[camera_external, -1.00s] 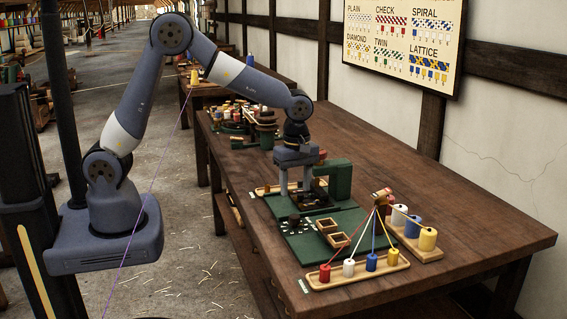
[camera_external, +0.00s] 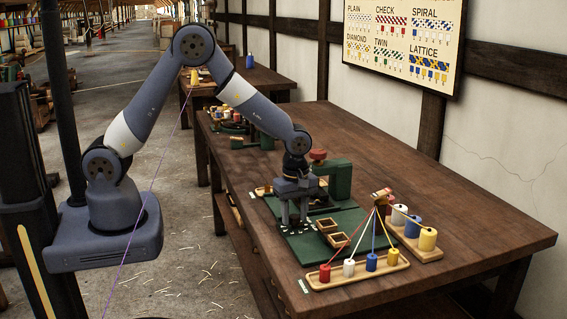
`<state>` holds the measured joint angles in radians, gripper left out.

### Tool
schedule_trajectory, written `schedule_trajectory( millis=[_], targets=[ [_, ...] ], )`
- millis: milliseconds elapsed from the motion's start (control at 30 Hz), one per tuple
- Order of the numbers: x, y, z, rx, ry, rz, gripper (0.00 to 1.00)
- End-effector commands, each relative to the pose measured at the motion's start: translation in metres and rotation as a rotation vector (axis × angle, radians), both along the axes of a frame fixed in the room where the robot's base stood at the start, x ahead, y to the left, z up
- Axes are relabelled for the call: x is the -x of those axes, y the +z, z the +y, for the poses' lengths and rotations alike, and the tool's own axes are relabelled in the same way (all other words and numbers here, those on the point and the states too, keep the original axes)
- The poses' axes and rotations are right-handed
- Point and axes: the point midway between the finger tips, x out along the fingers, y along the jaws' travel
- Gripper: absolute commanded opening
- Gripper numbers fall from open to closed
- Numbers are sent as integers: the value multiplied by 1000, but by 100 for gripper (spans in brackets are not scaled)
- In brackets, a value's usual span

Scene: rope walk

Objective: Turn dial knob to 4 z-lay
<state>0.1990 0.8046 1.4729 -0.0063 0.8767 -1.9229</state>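The dial's pale marks (camera_external: 290,232) show on the green board (camera_external: 308,247) near the table's left edge. My gripper (camera_external: 295,220) is over the dial, pointing straight down, its two fingers apart. The fingertips are low, close to the board, at the knob's place. The knob itself is mostly hidden by the fingers, and the dial's numbers are too small to read. I see no clear contact between fingers and knob.
Two small wooden frames (camera_external: 337,240) lie on the board right of the gripper. A green bracket (camera_external: 341,178) with a red top stands behind. A wooden tray (camera_external: 358,276) of coloured bobbins with taut strands stands in front, near a spool rack (camera_external: 428,252). The table's right side is clear.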

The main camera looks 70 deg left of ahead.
Motion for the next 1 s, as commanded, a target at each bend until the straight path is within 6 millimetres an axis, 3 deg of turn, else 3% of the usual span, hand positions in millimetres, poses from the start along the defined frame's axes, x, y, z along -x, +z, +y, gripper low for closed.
schedule_trajectory(
  millis=[400, 767, 1000],
  targets=[
    [0, 0, 0, 0, 0, 0, 6],
    [0, 0, 0, 0, -59, 0, 6],
    [0, -1, 0, 0, -218, 0, 6]
  ],
)
